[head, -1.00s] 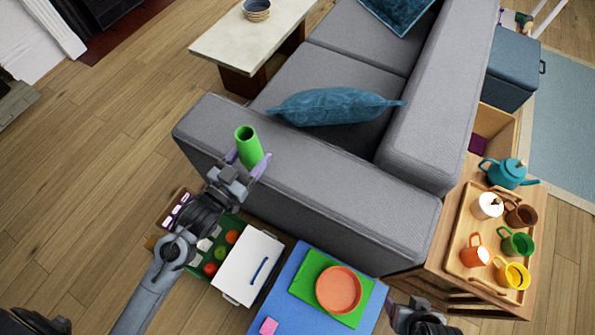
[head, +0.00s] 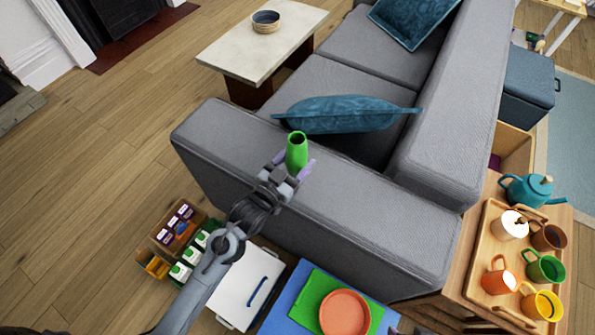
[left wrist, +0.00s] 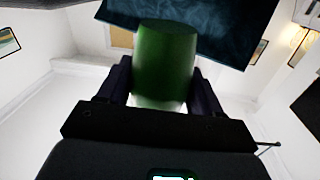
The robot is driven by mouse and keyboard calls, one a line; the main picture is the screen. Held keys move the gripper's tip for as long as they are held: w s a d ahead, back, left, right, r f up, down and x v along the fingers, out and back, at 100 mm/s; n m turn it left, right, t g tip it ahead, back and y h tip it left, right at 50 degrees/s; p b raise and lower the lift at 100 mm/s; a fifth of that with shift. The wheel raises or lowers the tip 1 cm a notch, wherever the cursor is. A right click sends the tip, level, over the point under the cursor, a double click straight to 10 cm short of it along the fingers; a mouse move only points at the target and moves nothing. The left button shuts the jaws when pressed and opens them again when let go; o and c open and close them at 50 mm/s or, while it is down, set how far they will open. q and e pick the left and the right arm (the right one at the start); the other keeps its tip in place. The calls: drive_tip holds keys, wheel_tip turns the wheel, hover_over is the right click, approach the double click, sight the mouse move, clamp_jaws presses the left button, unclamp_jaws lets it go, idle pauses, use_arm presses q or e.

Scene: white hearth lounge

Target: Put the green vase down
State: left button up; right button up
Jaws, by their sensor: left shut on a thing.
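The green vase (head: 297,152) is a plain green cylinder with a dark open top. My left gripper (head: 290,169) is shut on it, with a finger on either side. In the head view it appears upright, over the near arm of the grey sofa; I cannot tell whether it touches the sofa. In the left wrist view the vase (left wrist: 166,62) stands between the dark fingers (left wrist: 163,85), its lower part paler. My right gripper is not clearly in view.
A teal cushion (head: 345,114) lies on the grey sofa (head: 310,200) just behind the vase. A stone-topped table (head: 262,45) holds a bowl (head: 266,20). A tray (head: 484,265) with mugs and a teal teapot (head: 528,190) are on the right.

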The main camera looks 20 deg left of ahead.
sight(292, 176)
use_arm(q)
drive_tip(key=shift+w+d+f, duration=0.15)
drive_tip(key=shift+w+f, duration=0.05)
drive_tip(key=shift+f, duration=0.05)
drive_tip(key=shift+s+f+b, duration=0.1)
drive_tip(key=shift+f+b, duration=1.15)
drive_tip(key=shift+f, duration=0.65)
drive_tip(key=o, duration=1.2)
drive_tip(key=shift+f, duration=0.1)
